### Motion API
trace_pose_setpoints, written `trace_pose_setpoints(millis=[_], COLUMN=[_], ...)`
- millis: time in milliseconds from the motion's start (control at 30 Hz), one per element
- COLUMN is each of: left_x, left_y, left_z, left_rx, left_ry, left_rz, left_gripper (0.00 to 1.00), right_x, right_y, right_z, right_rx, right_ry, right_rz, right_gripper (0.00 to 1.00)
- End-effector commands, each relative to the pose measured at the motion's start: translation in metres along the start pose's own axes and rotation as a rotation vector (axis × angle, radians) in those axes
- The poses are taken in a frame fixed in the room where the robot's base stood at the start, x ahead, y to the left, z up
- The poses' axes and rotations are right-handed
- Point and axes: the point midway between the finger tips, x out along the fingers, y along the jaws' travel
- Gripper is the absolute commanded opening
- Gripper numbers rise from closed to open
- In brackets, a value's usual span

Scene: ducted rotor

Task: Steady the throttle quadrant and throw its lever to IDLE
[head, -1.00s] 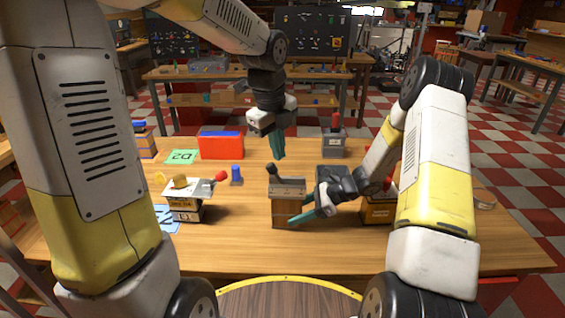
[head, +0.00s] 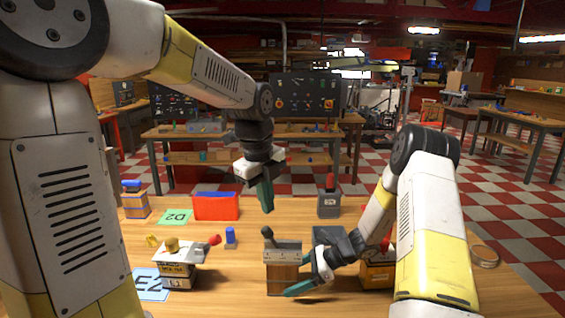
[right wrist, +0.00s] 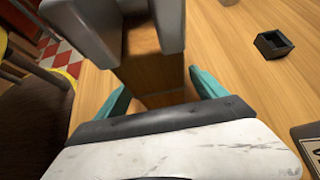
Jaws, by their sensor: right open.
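The throttle quadrant appears to be the wooden box with a grey top (head: 283,277) in the middle of the table. Its lever (head: 268,236) has a dark knob and leans left in the head view. My right gripper (head: 300,287) is low at the box's right front. In the right wrist view the wooden body (right wrist: 152,75) stands between the teal fingers of the open right gripper (right wrist: 161,82); I cannot tell whether they touch it. My left gripper (head: 264,194) hangs fingers down, above and behind the box, apart from the lever. Its finger gap is not clear.
A box with a red-knobbed lever (head: 177,268) stands left; another box (head: 376,275) is partly behind my right arm. A red bin (head: 216,207), a grey box (head: 328,204) and a blue peg (head: 230,237) are farther back. A dark open tray (right wrist: 273,43) lies nearby.

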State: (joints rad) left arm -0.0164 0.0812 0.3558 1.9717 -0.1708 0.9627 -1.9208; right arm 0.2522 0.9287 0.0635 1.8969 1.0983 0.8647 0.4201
Motion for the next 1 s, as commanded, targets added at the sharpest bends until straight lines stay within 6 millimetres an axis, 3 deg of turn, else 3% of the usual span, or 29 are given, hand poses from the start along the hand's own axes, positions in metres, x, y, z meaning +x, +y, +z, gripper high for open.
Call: trace_pose_setpoints(millis=[233, 600, 833, 1000], left_x=[0.000, 0.000, 0.000, -0.008], left_y=[0.000, 0.000, 0.000, 0.010], left_z=[0.000, 0.000, 0.000, 0.000], left_rx=[0.000, 0.000, -0.003, -0.110], left_ry=[0.000, 0.000, -0.001, -0.016], left_rz=[0.000, 0.000, 0.000, -0.013], left_gripper=[0.00, 0.00, 0.00, 0.00], right_x=[-0.017, -0.093, -0.118, -0.133], right_y=[-0.001, -0.001, 0.000, 0.006], right_z=[0.000, 0.000, 0.001, 0.023], right_rx=[-0.001, 0.000, -0.003, -0.099], right_ry=[0.000, 0.001, 0.002, 0.046], right_rz=[-0.003, -0.003, -0.001, 0.014], right_gripper=[0.81, 0.81, 0.81, 0.81])
